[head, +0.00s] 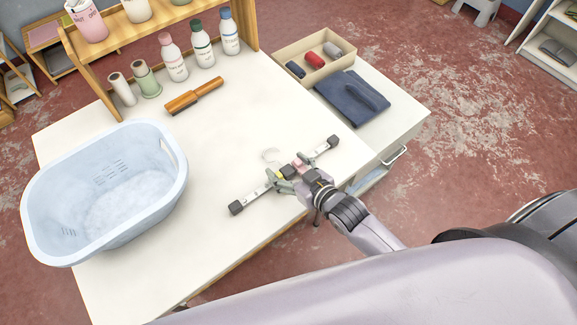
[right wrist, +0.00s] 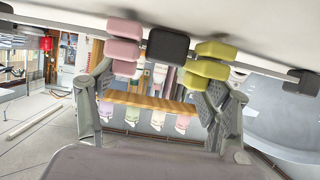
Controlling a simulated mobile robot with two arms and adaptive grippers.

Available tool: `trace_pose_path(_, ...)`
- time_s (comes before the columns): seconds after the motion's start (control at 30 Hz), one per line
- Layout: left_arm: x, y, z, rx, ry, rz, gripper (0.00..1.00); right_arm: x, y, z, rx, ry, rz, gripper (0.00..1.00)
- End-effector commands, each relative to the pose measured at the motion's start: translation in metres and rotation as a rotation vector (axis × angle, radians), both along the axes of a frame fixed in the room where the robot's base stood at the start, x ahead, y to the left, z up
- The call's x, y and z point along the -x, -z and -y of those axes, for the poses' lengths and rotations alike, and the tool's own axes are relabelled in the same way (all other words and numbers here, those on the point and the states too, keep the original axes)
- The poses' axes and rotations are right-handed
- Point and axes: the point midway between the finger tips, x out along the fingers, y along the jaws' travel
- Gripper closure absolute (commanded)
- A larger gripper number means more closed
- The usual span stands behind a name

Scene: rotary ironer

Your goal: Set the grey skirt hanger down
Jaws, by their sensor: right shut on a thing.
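The grey skirt hanger (head: 253,196) is a pale bar with a dark clip at each end and a light hook at its middle. It lies level, low over or on the front right of the white table; I cannot tell if it touches. My right gripper (head: 289,170) is shut on its middle, which the fingers partly hide. In the right wrist view, the pink and yellow finger pads stand either side of the hanger's dark middle block (right wrist: 168,46), and a dark end clip (right wrist: 302,81) shows at the right. My left gripper is not in view.
The white table (head: 235,125) is clear around the hanger. Bottles (head: 201,45) and thread spools stand by the wooden shelf. Folded dark cloth (head: 352,97) lies on the cabinet at right.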

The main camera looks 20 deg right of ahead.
Motion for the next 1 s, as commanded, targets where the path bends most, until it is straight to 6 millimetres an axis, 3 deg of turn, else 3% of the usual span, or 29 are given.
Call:
trace_pose_path(0.07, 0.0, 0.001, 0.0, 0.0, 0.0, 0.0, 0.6, 0.0, 0.001, 0.0, 0.0, 0.0, 0.001, 0.58)
trace_pose_path(0.1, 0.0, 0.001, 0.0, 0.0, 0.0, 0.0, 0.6, 0.0, 0.002, 0.0, 0.0, 0.0, 0.0, 0.28)
trace_pose_path(0.4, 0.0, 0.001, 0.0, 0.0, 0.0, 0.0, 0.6, 0.0, 0.001, 0.0, 0.0, 0.0, 0.0, 0.08)
trace_pose_path(0.77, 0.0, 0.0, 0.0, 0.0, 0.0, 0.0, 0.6, 0.001, -0.001, 0.0, 0.0, 0.0, 0.0, 0.08)
trace_pose_path(1.0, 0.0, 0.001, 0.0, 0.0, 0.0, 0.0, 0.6, 0.032, -0.013, 0.011, 0.001, -0.001, -0.003, 0.08)
